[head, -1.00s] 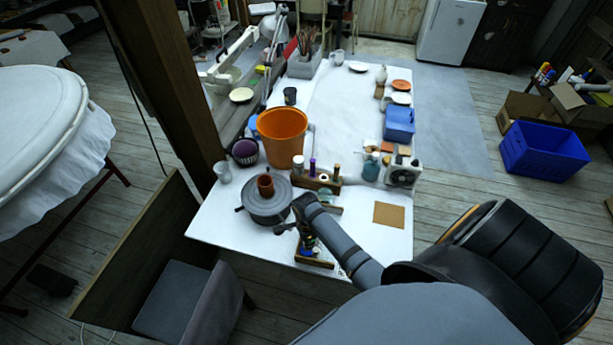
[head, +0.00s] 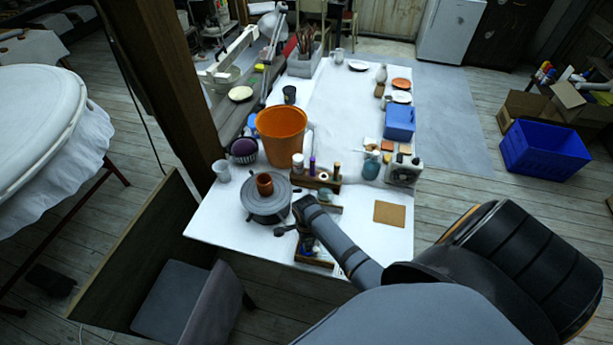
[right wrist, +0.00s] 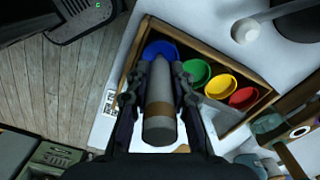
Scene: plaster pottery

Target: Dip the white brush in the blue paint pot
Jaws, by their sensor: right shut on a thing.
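My right gripper (right wrist: 160,95) is shut on the brush (right wrist: 160,105), a pale grey cylinder with a brown band, its near end toward the wrist camera. The brush's far end overlaps the blue paint pot (right wrist: 173,46) in the right wrist view. I cannot tell whether its tip is inside the pot, as the brush hides it. The blue pot is at one end of a wooden tray (right wrist: 232,54). In the head view my right gripper (head: 292,231) is over the tray (head: 301,262) at the table's front edge, partly hidden by my arm. My left gripper is not in view.
Beside the blue pot are green (right wrist: 197,72), yellow (right wrist: 220,86) and red (right wrist: 243,98) pots. In the head view, a turntable (head: 262,206) with a small brown pot (head: 265,184) stands left of the gripper. An orange bucket (head: 281,135) stands behind.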

